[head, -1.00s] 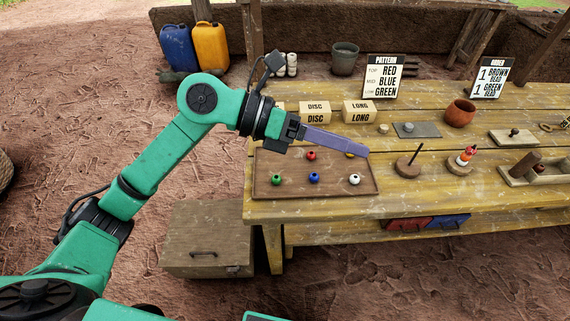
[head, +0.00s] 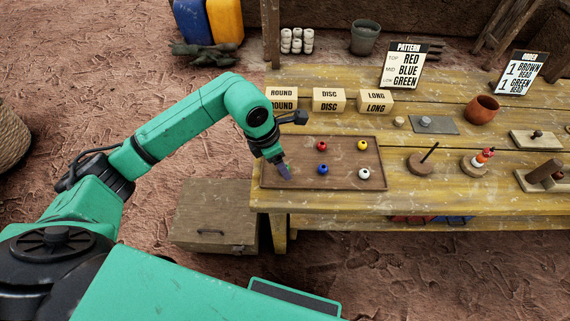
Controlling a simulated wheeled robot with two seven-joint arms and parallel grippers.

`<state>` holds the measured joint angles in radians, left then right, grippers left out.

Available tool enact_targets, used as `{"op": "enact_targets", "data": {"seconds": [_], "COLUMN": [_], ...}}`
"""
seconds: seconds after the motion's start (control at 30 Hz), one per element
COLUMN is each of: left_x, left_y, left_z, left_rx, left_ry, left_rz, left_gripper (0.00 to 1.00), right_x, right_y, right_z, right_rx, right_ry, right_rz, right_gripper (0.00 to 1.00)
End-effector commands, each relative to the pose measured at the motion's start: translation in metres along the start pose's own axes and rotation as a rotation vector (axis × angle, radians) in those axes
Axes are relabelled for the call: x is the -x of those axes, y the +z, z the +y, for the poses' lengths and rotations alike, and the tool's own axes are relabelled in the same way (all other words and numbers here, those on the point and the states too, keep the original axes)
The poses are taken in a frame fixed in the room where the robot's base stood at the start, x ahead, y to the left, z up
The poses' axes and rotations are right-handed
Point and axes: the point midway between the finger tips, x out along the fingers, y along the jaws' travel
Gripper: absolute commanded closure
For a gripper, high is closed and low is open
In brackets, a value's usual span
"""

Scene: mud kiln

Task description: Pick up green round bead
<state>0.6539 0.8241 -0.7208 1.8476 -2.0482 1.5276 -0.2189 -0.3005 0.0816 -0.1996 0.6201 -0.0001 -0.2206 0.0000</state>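The brown tray (head: 343,156) lies on the table's left front part. It holds a red bead (head: 321,146), a yellow bead (head: 362,145), a blue bead (head: 323,169) and a white bead (head: 364,173). I do not see the green bead now; its earlier place at the tray's left front is covered by my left gripper. My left gripper (head: 285,171) points down over the tray's left part, left of the blue bead. I cannot tell whether its fingers are apart or closed on something. My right gripper is not in view.
Boxes labelled ROUND (head: 282,103), DISC (head: 328,100) and LONG (head: 376,101) stand behind the tray. Right of it are a peg on a round base (head: 421,165) and a stacked-bead peg (head: 478,161). A wooden chest (head: 214,216) stands on the ground left of the table.

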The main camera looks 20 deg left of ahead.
Motion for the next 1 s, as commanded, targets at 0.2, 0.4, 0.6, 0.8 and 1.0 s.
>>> {"op": "enact_targets", "data": {"seconds": [0.2, 0.4, 0.6, 0.8, 1.0], "left_x": [-0.017, -0.016, -0.016, -0.015, -0.003], "left_y": [0.001, 0.001, 0.001, 0.001, 0.005], "left_z": [0.0, 0.0, 0.0, 0.0, 0.001], "left_rx": [-0.001, -0.001, 0.0, 0.0, -0.001], "left_ry": [0.0, 0.0, 0.0, 0.0, 0.003], "left_rz": [-0.002, -0.002, -0.002, -0.002, -0.005], "left_gripper": [0.32, 0.7, 1.0, 1.0, 1.0], "right_x": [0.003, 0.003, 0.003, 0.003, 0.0], "right_y": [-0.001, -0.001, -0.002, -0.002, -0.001], "right_z": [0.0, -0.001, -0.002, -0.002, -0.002], "right_rx": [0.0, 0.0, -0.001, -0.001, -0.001], "right_ry": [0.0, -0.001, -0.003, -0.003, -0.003], "right_rz": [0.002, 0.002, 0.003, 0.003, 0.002], "right_gripper": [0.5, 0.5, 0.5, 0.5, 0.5]}}
